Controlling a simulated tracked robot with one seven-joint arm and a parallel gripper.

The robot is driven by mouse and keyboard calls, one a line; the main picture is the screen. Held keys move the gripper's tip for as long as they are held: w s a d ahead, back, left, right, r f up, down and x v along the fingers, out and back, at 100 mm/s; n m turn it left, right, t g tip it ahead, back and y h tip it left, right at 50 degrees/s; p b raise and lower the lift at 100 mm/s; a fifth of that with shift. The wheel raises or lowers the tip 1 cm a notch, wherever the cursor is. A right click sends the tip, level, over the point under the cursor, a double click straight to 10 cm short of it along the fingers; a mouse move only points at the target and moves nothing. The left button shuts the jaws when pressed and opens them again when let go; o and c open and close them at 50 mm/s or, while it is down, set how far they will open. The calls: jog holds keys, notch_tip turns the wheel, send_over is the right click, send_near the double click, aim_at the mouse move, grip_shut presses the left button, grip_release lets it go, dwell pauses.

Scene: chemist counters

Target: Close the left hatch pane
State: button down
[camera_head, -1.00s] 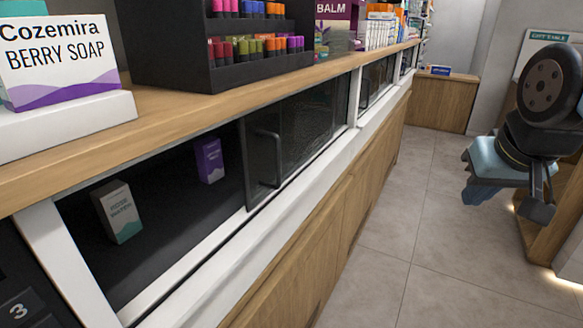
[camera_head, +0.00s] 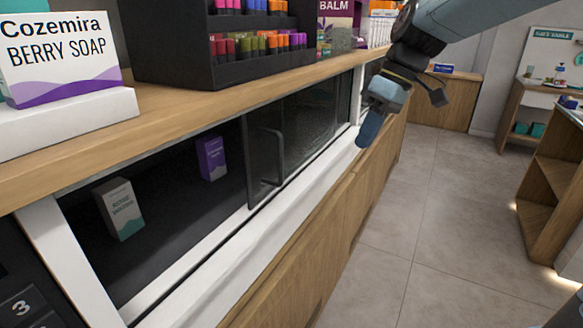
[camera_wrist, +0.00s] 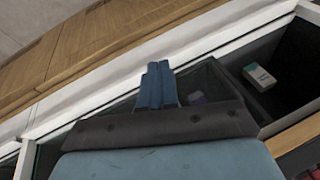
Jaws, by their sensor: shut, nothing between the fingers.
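The hatch is a low opening in the counter front, under the wooden top. Its dark glass pane (camera_head: 300,130) stands at the right of the opening, with a black bar handle (camera_head: 277,157) on its left edge. The left part is open, showing a white and green box (camera_head: 120,208) and a purple box (camera_head: 211,157) inside. My gripper (camera_head: 370,128) is shut and empty, in front of the counter, right of the pane and apart from the handle. In the wrist view my gripper's blue fingers (camera_wrist: 157,85) are together, and the white and green box (camera_wrist: 259,75) shows at right.
The wooden counter top (camera_head: 180,121) carries a soap display (camera_head: 65,60) and a black rack (camera_head: 225,50) of coloured items. A white frame post (camera_head: 72,262) bounds the opening at left. The tiled floor (camera_head: 420,220) is clear. A wooden shelf unit (camera_head: 545,175) stands at right.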

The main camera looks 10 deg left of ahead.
jog(key=w+a+n+g+y, duration=0.2)
jog(key=w+a+n+g, duration=0.3)
jog(key=a, duration=0.4)
jog(key=shift+n+t, duration=0.3)
jog(key=shift+t, duration=0.3)
jog(key=x, duration=1)
jog(key=shift+w+f, duration=0.2)
jog(key=shift+f, duration=0.2)
jog(key=shift+s+a+r, duration=0.1)
jog(key=shift+s+r, duration=0.1)
jog(key=shift+s, duration=0.4)
jog(key=shift+s+r, duration=0.2)
jog(key=shift+s, duration=0.35)
jog(key=shift+s+a+r, duration=0.15)
jog(key=shift+s, duration=0.55)
jog(key=shift+a, duration=0.1)
